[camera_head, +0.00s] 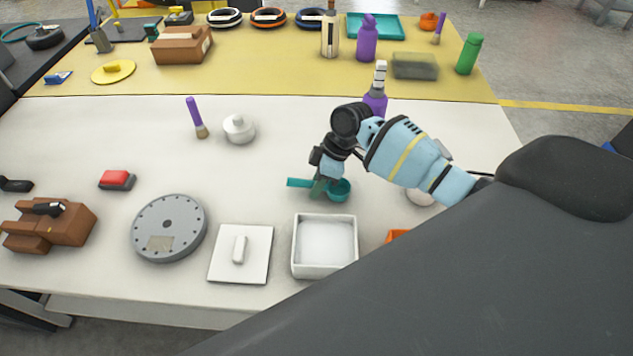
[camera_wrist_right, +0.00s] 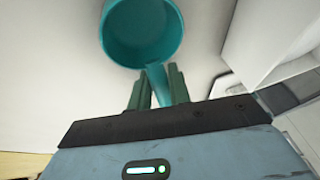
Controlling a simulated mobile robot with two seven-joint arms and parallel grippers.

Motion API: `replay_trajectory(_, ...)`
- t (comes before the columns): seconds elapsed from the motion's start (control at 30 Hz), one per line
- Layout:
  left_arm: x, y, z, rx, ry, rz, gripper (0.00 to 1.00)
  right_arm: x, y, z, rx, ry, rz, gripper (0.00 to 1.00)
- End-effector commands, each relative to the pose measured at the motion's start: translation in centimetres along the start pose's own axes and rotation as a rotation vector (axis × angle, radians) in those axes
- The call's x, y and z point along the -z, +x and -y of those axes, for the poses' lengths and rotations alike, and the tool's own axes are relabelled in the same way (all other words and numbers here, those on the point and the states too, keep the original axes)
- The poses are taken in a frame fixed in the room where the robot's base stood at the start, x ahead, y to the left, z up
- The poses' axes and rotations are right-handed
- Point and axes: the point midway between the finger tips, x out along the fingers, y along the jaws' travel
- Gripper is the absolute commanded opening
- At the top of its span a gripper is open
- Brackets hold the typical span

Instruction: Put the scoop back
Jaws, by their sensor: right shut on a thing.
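The teal scoop (camera_head: 339,190) is in my right gripper (camera_head: 318,188), just behind the open white square box (camera_head: 325,269) in the head view. The gripper is shut on the scoop's handle, whose end sticks out to the left. In the right wrist view the round scoop cup (camera_wrist_right: 143,32) faces the camera beyond the fingers (camera_wrist_right: 158,88), and the handle runs between them. I cannot tell whether the scoop touches the table. The box has pale white contents. A white square lid (camera_head: 225,262) with a raised handle lies left of the box. My left gripper is out of view.
A grey round disc (camera_head: 168,212) lies left of the lid. A white jar (camera_head: 238,130) and a purple brush (camera_head: 195,112) are behind. A purple bottle (camera_head: 376,104) stands behind my right wrist. An orange thing (camera_head: 397,235) is right of the box.

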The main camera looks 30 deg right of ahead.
Motion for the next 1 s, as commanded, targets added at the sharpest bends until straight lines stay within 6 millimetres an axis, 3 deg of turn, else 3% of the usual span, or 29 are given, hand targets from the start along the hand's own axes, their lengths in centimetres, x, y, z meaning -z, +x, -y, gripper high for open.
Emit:
replay_trajectory(0.07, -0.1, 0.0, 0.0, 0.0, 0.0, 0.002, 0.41, 0.0, 0.1, 0.0, 0.0, 0.0, 0.0, 0.0)
replay_trajectory(0.1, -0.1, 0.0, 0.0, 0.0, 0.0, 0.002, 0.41, 0.0, 0.1, -0.1, 0.0, 0.0, -0.001, 0.22)
replay_trajectory(0.3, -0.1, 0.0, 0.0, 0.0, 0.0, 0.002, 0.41, 0.0, 0.1, 0.0, 0.0, 0.0, -0.001, 0.45)
replay_trajectory(0.63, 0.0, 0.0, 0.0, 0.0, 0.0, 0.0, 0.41, 0.0, -0.2, -0.1, -0.001, 0.0, 0.0, 0.45)
replay_trajectory(1.0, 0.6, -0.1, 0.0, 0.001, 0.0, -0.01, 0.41, 0.0, -5.8, -0.1, -0.004, -0.002, -0.002, 0.45)
